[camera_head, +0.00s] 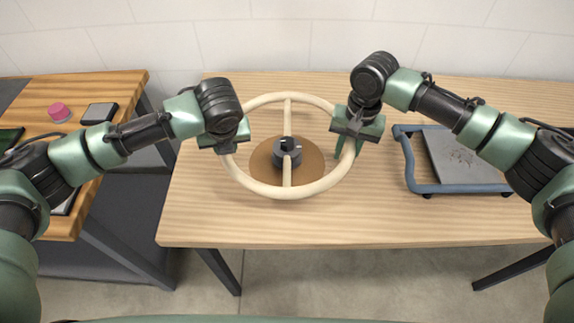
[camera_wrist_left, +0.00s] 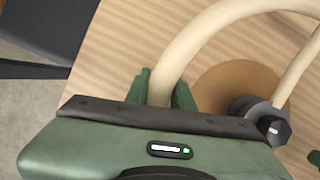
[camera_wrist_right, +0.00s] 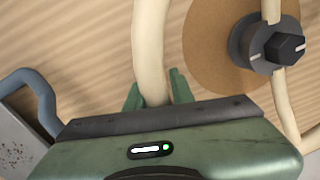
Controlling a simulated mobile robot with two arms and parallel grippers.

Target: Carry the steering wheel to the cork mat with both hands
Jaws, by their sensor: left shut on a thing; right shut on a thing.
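The steering wheel (camera_head: 287,192) has a cream rim, two cream spokes and a dark hub. In the head view it is above the cork mat (camera_head: 261,160), a round brown disc on the table. I cannot tell whether the hub touches the mat. My left gripper (camera_head: 228,148) is shut on the left side of the rim, which also shows in the left wrist view (camera_wrist_left: 190,45). My right gripper (camera_head: 353,140) is shut on the right side of the rim, also seen in the right wrist view (camera_wrist_right: 150,50). The mat is partly hidden by wheel and hub.
The light wooden table (camera_head: 380,225) is clear in front of the wheel. A blue-framed grey cart (camera_head: 455,188) stands at the right. A darker wooden table (camera_head: 110,87) at the left holds a pink object (camera_head: 58,112) and a dark box (camera_head: 99,113).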

